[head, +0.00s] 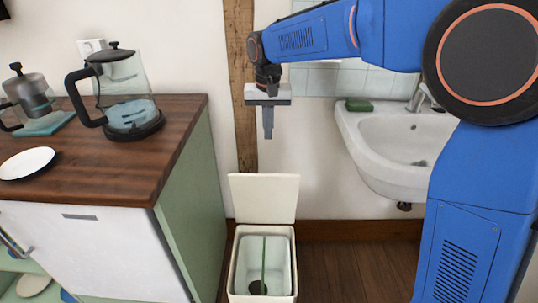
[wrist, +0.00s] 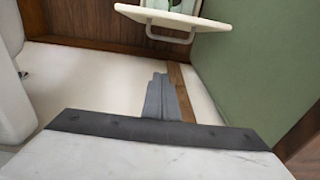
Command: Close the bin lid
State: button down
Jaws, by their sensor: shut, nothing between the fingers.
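The cream bin (head: 238,270) stands on the floor between the counter and the basin. Its lid (head: 263,197) is open and stands about upright at the bin's back edge. A green strip and a dark round thing show inside the bin. My gripper (head: 268,134) is shut and empty, pointing down, above the lid and apart from it in the picture. In the wrist view, the shut fingers (wrist: 160,98) show in the middle, and the lid (wrist: 180,19) is at the top, with part of the bin behind it.
A green-sided counter (head: 185,190) with a wooden top stands left of the bin, bearing a glass kettle (head: 125,95), a plate (head: 27,163) and a metal pot (head: 30,94). A wooden beam (head: 241,80) runs up the wall behind.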

notch_tip(320, 180, down, 11)
jog(key=s, duration=0.2)
jog(key=shift+s+f, duration=0.15)
jog(key=shift+s, duration=0.25)
jog(key=shift+d, duration=0.1)
dwell(0.4)
